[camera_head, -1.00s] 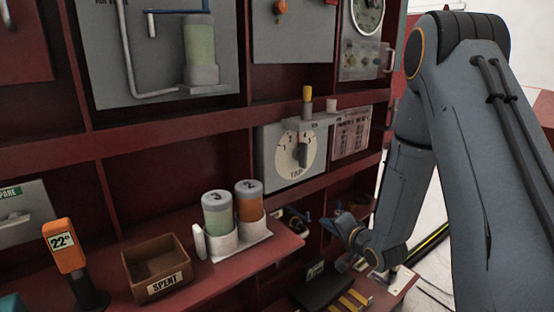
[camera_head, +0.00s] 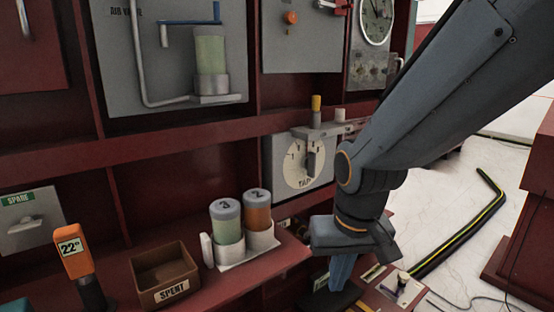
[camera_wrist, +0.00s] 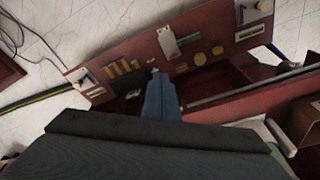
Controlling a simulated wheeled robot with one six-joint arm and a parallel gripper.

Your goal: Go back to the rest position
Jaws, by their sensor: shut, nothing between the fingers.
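My gripper (camera_head: 343,272) hangs at the end of my arm in the head view, pointing down in front of the red rack's lower right side. It is to the right of the shelf with the two canisters. In the wrist view its blue-grey fingers (camera_wrist: 161,95) are together and empty, above the lower red shelf (camera_wrist: 215,38). The fingertips hide part of that lower shelf in the head view.
The green canister (camera_head: 226,220) and orange canister (camera_head: 257,208) stand in a white holder left of my gripper. The SPENT box (camera_head: 165,268) and orange 22° device (camera_head: 75,250) are further left. The tap dial (camera_head: 305,160) is behind. A black-yellow cable (camera_head: 470,228) lies on the floor at right.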

